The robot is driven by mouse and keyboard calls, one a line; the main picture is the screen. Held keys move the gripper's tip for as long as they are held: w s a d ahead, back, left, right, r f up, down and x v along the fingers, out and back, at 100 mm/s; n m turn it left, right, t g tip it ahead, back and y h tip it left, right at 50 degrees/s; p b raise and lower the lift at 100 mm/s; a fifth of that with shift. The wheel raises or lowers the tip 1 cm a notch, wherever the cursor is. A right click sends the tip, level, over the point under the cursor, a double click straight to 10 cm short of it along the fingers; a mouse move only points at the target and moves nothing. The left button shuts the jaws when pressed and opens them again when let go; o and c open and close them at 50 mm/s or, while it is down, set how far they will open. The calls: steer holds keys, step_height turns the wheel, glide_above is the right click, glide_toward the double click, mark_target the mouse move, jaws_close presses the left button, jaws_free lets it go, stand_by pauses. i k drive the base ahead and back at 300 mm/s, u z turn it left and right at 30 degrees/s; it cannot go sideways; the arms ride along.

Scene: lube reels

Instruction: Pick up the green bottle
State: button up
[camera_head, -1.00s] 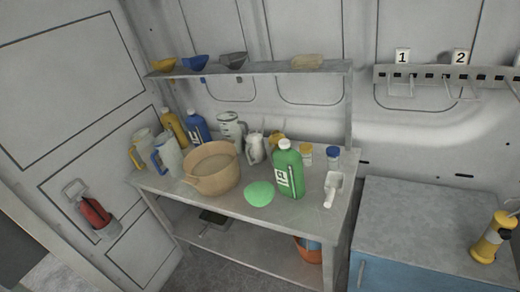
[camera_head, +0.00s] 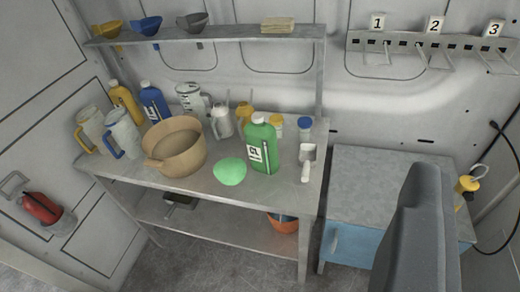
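The green bottle (camera_head: 264,146) stands upright on the workbench top (camera_head: 205,188), near its front right. It has a white cap and a white label. A light green rounded object (camera_head: 230,172) lies just left of it, and a white scoop (camera_head: 308,163) lies to its right. A dark grey part (camera_head: 418,235), probably of my gripper or arm, rises at the lower right, in front of the blue cabinet and well apart from the bottle. Its fingertips cannot be made out, so I cannot tell its opening.
A tan pot (camera_head: 176,147) stands left of the bottle. A shelf (camera_head: 230,33) with funnels hangs above. The blue cabinet (camera_head: 350,240) stands to the right, its grey top (camera_head: 370,180) mostly clear.

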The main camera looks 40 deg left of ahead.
mark_target(261, 141)
steer(key=u, duration=0.05)
steer(key=i, duration=1)
steer(key=z, duration=0.05)
